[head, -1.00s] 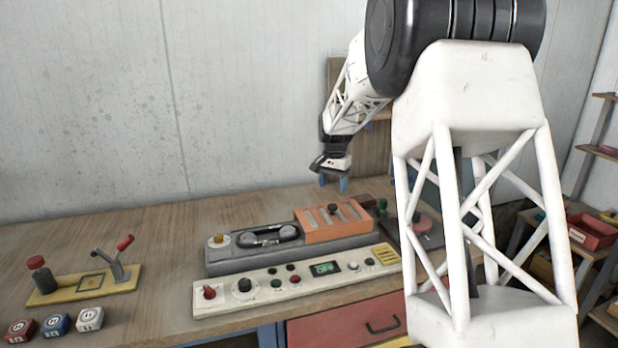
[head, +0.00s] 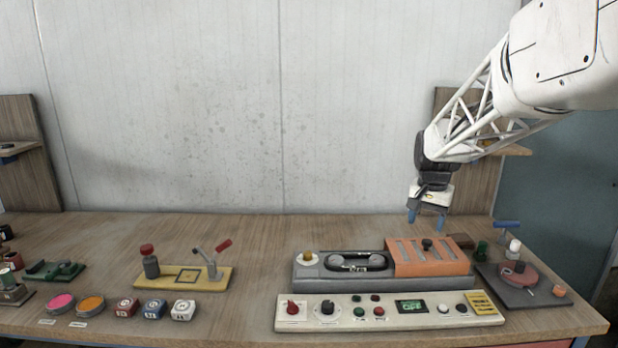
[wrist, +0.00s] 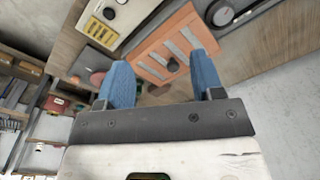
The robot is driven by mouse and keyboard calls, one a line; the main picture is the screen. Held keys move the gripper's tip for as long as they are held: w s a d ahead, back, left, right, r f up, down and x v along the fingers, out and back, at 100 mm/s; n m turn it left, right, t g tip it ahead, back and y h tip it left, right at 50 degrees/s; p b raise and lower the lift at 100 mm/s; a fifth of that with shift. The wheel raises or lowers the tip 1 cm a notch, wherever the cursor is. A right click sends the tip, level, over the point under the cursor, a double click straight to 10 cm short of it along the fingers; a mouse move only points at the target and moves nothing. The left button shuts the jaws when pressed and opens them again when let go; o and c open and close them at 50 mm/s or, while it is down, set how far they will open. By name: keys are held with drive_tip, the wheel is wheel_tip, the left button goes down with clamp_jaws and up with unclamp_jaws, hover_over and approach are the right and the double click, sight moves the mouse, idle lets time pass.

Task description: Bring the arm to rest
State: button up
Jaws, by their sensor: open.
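My gripper (head: 427,218) hangs at the end of the white lattice arm, above the back right part of the workbench. Its two blue fingers are apart with nothing between them. In the wrist view the blue fingers of the gripper (wrist: 164,88) are also spread and empty. Beyond them lies the orange slotted cover (wrist: 150,58) of the grey machine. In the head view that orange cover (head: 410,262) is below my gripper, and the two are apart.
The control panel (head: 388,316) runs along the bench front, before the grey machine (head: 310,282). A turntable (head: 518,275) and small bottles stand at right. A yellow lever plate (head: 150,283), dice-like blocks and coloured discs are at left. The bench's back left is clear.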

drive_tip(key=s+a+r+n+t, duration=0.15)
drive_tip(key=s+a, duration=0.25)
drive_tip(key=s, duration=0.6)
drive_tip(key=s+a+r+n+g, duration=0.1)
drive_tip(key=s+a+n, duration=0.15)
drive_tip(key=s, duration=0.75)
drive_tip(key=s+a+f+n, duration=0.1)
drive_tip(key=s+a+f, duration=0.1)
drive_tip(key=s, duration=0.7)
drive_tip(key=s+a+f+n+t, duration=0.1)
drive_tip(key=s+a+f, duration=0.1)
drive_tip(key=s, duration=0.6)
drive_tip(key=shift+s+f, duration=0.35)
drive_tip(key=shift+f, duration=0.5)
drive_tip(key=shift+o, duration=0.2)
drive_tip(key=shift+w+a, duration=0.15)
drive_tip(key=shift+w, duration=0.05)
idle(0.4)
